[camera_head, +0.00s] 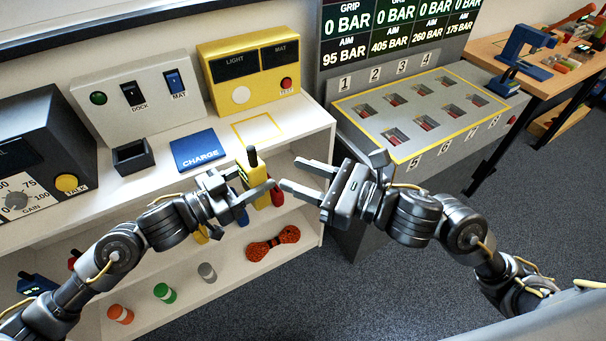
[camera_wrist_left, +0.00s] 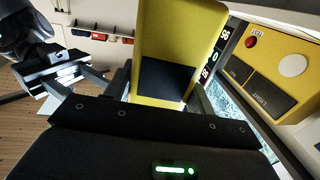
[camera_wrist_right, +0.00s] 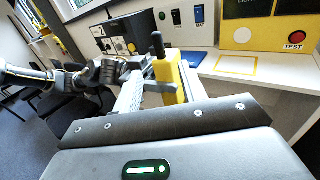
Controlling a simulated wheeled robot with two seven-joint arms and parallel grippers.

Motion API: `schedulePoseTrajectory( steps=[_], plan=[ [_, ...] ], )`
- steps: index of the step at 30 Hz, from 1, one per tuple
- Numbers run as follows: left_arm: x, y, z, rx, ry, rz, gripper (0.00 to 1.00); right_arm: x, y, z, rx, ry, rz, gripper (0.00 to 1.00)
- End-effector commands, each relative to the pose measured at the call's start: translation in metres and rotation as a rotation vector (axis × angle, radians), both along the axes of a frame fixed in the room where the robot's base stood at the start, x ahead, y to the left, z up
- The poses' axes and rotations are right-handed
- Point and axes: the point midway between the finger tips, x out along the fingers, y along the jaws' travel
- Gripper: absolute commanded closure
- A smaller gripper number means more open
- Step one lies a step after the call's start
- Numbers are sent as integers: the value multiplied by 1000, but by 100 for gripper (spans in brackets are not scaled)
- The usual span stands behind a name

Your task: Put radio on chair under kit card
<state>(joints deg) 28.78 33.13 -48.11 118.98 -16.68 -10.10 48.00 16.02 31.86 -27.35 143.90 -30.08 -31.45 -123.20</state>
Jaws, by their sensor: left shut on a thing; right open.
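The yellow radio (camera_head: 258,194) with a black stub antenna is held up in front of the white shelf unit. My left gripper (camera_head: 254,180) is shut on it; in the left wrist view the radio (camera_wrist_left: 168,30) stands between the fingers, a dark panel on its face. My right gripper (camera_head: 290,174) is open and empty, its fingertips pointing at the radio from the right, close but apart in the head view. In the right wrist view the radio (camera_wrist_right: 168,78) shows upright beyond the fingers.
The shelf unit's top bears a blue CHARGE pad (camera_head: 196,150), a black open box (camera_head: 132,157) and a yellow light box (camera_head: 250,75). An orange rope coil (camera_head: 273,243) lies on a lower shelf. A grey numbered console (camera_head: 420,110) stands right. Carpet (camera_head: 440,290) is clear at lower right.

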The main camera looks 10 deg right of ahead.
Motion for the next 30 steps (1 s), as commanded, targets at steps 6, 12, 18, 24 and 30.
schedulePoseTrajectory(
  steps=[6,12,18,24,30],
  plan=[
    [0,0,1,-2,-1,0,77,2,2,0,-5,-10,0,58],
    [0,0,1,-1,-2,0,77,13,16,1,-1,-10,-2,58],
    [0,0,1,-1,-2,0,77,34,46,1,-1,-7,-1,58],
    [0,0,1,-1,-2,0,77,55,75,1,-2,-6,0,58],
    [0,0,1,-1,-2,0,77,67,92,0,-4,-6,-1,58]
  ],
)
